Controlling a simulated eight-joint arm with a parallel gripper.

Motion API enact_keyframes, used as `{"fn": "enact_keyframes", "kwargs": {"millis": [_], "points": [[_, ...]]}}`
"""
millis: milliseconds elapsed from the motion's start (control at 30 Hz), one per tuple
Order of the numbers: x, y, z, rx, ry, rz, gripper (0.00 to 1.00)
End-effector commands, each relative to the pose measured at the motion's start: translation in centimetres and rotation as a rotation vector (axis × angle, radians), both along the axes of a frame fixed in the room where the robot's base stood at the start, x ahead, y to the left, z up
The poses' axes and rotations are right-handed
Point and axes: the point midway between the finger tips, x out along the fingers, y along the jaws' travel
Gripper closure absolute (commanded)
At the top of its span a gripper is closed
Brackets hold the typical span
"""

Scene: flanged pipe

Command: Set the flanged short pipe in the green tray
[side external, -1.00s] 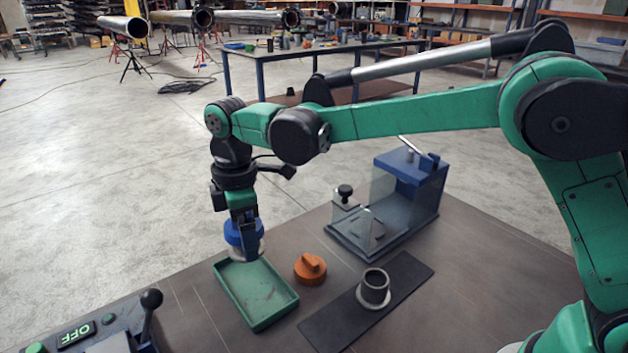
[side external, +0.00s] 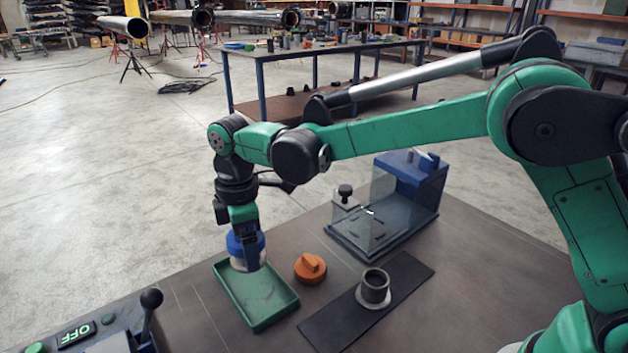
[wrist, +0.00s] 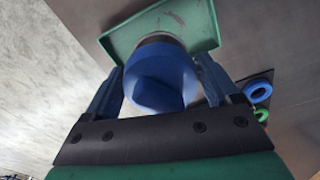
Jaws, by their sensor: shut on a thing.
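The grey flanged short pipe (side external: 375,288) stands upright on a black mat (side external: 325,325), right of the green tray (side external: 272,321). My gripper (side external: 246,262) is at the back left end of the tray, away from the pipe. It is shut on a different thing, a blue-topped piece (side external: 236,246) with a pale lower part. In the wrist view, this blue piece (wrist: 160,82) sits between the fingers, with the tray (wrist: 122,42) beyond it. Its lower end is at or just above the tray floor; I cannot tell if it touches.
An orange knobbed piece (side external: 310,268) stands between the tray and the mat. A clear-walled case with a blue top (side external: 408,172) stands behind. A control box marked OFF (side external: 77,334), with a black lever (side external: 151,300), is at the front left. The table's right part is clear.

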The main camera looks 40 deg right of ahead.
Motion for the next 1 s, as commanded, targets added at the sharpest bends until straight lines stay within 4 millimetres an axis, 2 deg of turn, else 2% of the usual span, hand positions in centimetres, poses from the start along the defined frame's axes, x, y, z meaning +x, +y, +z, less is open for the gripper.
{"fn": "enact_keyframes", "kwargs": {"millis": [1000], "points": [[0.0,0.0,-2.3,0.0,0.0,0.0,0.79]]}}
